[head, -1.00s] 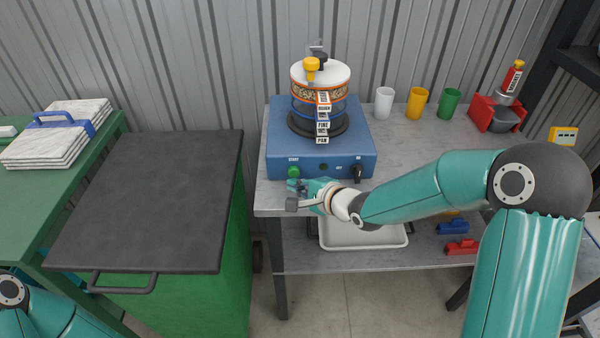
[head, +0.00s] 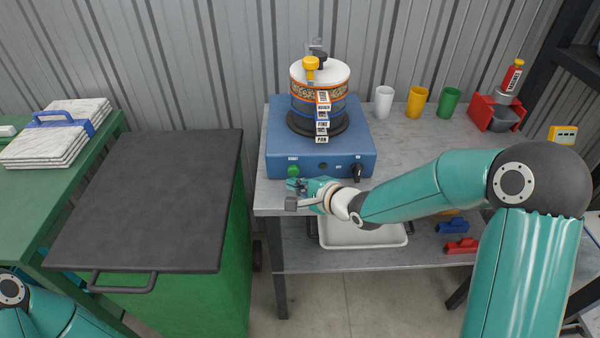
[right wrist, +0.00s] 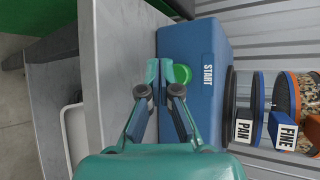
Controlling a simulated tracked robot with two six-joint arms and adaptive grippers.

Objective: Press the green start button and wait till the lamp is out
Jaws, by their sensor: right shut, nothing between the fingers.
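The blue sieve shaker (head: 290,140) stands on the grey bench with a stack of sieves (head: 319,95) on top. Its green start button (head: 293,171) is on the front face, under the START label. The button also shows in the right wrist view (right wrist: 182,74). A small dark green round lamp (head: 323,167) sits to its right; I cannot tell surely whether it is lit. My right gripper (head: 291,185) is shut and empty, just in front of and below the button. In the wrist view its fingertips (right wrist: 160,70) are beside the button; contact is unclear. My left gripper is out of view.
A black knob (head: 357,172) is on the shaker's front right. White (head: 383,102), yellow (head: 418,102) and green (head: 449,102) cups and a red holder (head: 482,114) stand along the bench's back. A white tray (head: 362,235) is below. A dark-topped green cabinet (head: 150,200) is at left.

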